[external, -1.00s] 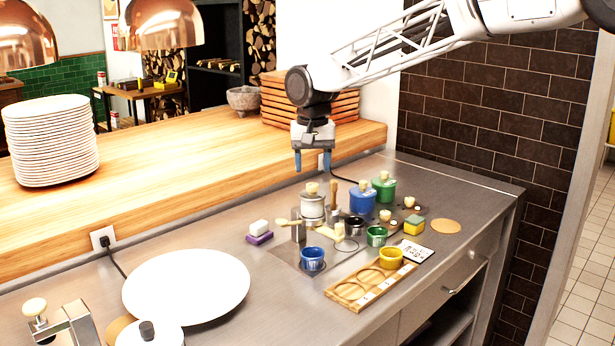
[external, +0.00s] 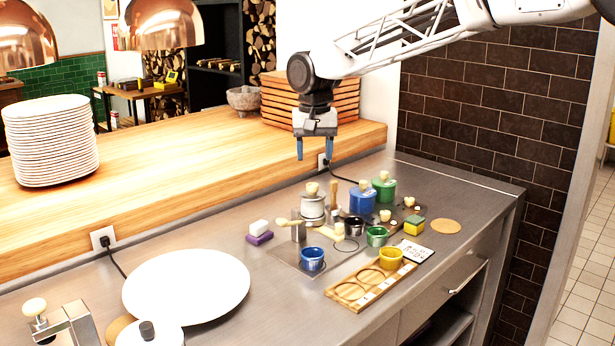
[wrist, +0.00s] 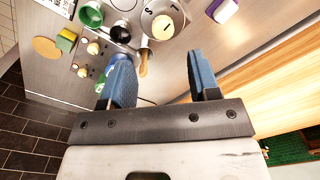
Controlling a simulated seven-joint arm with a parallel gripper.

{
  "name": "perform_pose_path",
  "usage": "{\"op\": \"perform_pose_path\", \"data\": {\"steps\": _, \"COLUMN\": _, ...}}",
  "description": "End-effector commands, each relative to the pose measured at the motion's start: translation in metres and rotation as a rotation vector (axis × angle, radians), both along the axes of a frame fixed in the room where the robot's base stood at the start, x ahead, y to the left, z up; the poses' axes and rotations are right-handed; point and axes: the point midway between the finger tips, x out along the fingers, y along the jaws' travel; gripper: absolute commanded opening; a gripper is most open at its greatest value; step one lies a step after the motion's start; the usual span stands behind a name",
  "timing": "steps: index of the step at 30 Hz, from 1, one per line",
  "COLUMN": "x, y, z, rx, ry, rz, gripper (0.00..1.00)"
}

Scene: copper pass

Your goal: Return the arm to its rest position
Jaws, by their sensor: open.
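My gripper (external: 315,148) hangs in the air above the back of the steel counter (external: 215,242), near the edge of the wooden shelf. Its two blue fingers point down and stand apart with nothing between them. In the wrist view my gripper (wrist: 160,80) also shows as open and empty. The white lidded pot (wrist: 162,20), a black cup and a green cup lie beyond the fingers in that view. My arm reaches in from the upper right of the external view.
A blue pot (external: 362,201), a green pot (external: 384,188), small cups and a wooden tray (external: 350,293) stand below my gripper. A white plate (external: 186,286) lies at left. Stacked wooden boards (external: 345,106) and the wooden shelf (external: 200,150) are behind. Dark brick wall at right.

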Motion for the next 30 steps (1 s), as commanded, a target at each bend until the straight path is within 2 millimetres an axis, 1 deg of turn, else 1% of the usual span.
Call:
{"op": "perform_pose_path", "data": {"steps": 5, "x": 0.001, "y": -0.026, "z": 0.009, "rx": 0.005, "ry": -0.007, "rz": -0.006, "gripper": 0.56}}
{"op": "perform_pose_path", "data": {"steps": 8, "x": 0.000, "y": -0.053, "z": 0.018, "rx": 0.010, "ry": -0.013, "rz": -0.010, "gripper": 0.56}}
{"op": "perform_pose_path", "data": {"steps": 14, "x": -0.008, "y": -0.124, "z": 0.037, "rx": 0.019, "ry": -0.031, "rz": -0.019, "gripper": 0.56}}
{"op": "perform_pose_path", "data": {"steps": 15, "x": -0.011, "y": -0.139, "z": 0.041, "rx": 0.022, "ry": -0.034, "rz": -0.021, "gripper": 0.56}}
{"op": "perform_pose_path", "data": {"steps": 19, "x": -0.021, "y": -0.188, "z": 0.051, "rx": 0.028, "ry": -0.048, "rz": -0.028, "gripper": 0.56}}
{"op": "perform_pose_path", "data": {"steps": 21, "x": -0.029, "y": -0.213, "z": 0.055, "rx": 0.030, "ry": -0.055, "rz": -0.031, "gripper": 0.56}}
{"op": "perform_pose_path", "data": {"steps": 23, "x": -0.036, "y": -0.234, "z": 0.059, "rx": 0.032, "ry": -0.062, "rz": -0.033, "gripper": 0.56}}
{"op": "perform_pose_path", "data": {"steps": 24, "x": -0.042, "y": -0.249, "z": 0.061, "rx": 0.033, "ry": -0.066, "rz": -0.035, "gripper": 0.56}}
{"op": "perform_pose_path", "data": {"steps": 26, "x": -0.050, "y": -0.269, "z": 0.062, "rx": 0.035, "ry": -0.072, "rz": -0.038, "gripper": 0.56}}
{"op": "perform_pose_path", "data": {"steps": 27, "x": -0.056, "y": -0.283, "z": 0.064, "rx": 0.035, "ry": -0.076, "rz": -0.040, "gripper": 0.56}}
{"op": "perform_pose_path", "data": {"steps": 29, "x": -0.065, "y": -0.302, "z": 0.066, "rx": 0.037, "ry": -0.083, "rz": -0.043, "gripper": 0.56}}
{"op": "perform_pose_path", "data": {"steps": 30, "x": -0.072, "y": -0.316, "z": 0.067, "rx": 0.037, "ry": -0.088, "rz": -0.045, "gripper": 0.56}}
